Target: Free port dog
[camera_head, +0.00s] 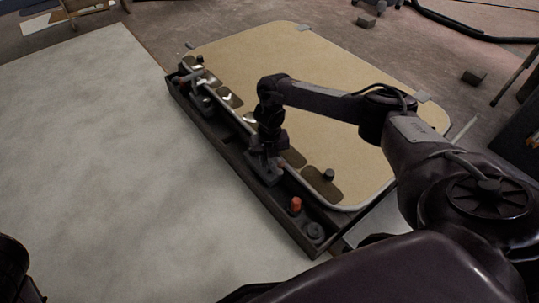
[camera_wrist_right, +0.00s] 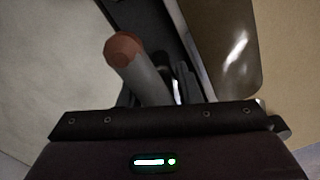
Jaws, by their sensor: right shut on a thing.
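A long black frame (camera_head: 228,155) runs along the near edge of a tan hatch panel (camera_head: 300,60), with several fittings along it. My right gripper (camera_head: 265,168) is down at the middle of this frame. In the right wrist view, a grey round handle with a reddish-brown end (camera_wrist_right: 147,78) stands up tilted between the fingers of my right gripper (camera_wrist_right: 165,96), which is shut on it. It looks like a dog's handle; its base is hidden by the gripper, and I cannot tell whether it is the port one. My left gripper is not in view.
A red knob (camera_head: 295,206) and a round grey fitting (camera_head: 313,232) sit at the frame's near end. A black knob (camera_head: 328,175) stands on the panel's edge. Shiny fittings (camera_head: 198,70) are at the far end. A wide pale surface (camera_head: 100,150) on the left is clear.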

